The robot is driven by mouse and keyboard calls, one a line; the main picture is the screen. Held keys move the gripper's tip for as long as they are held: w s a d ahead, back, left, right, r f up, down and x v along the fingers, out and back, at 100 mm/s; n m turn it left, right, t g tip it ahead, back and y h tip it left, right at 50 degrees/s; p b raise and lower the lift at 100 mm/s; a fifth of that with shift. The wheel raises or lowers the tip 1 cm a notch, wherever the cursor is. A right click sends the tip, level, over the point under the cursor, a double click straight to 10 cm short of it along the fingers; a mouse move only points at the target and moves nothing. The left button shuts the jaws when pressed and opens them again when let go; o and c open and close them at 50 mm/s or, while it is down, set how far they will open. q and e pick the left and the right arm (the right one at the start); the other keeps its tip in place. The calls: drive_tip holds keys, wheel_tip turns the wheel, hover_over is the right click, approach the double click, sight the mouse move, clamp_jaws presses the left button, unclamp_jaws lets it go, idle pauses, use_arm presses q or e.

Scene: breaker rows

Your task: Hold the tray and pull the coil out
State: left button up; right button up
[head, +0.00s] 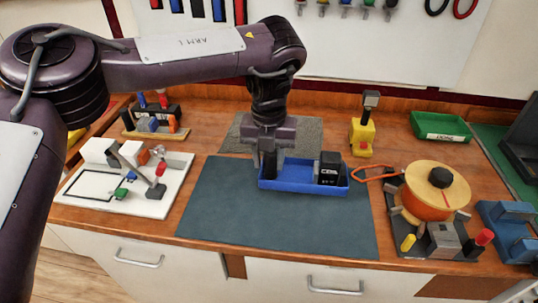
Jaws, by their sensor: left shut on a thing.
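The blue tray (302,187) rests on the dark blue-grey mat near the middle of the bench. The coil (329,171), a black block with a white "COIL" label, stands upright in the tray's right part. My left gripper (269,170) reaches down from above at the tray's left end. It is shut on the tray there, and its fingers partly hide that end. The coil is to the right of the gripper and apart from it. My right gripper is not in this view.
The mat (270,225) is clear in front of the tray. An orange cable spool (430,205) stands on the right, its loose cable end near the tray. A white fixture board (125,190) lies left. A yellow device (362,135) and green bin (440,127) stand behind.

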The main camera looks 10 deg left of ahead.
use_arm(q)
drive_tip(key=shift+a+f+b, duration=0.1)
drive_tip(key=shift+f+b, duration=2.25)
drive_tip(key=shift+f, duration=3.65)
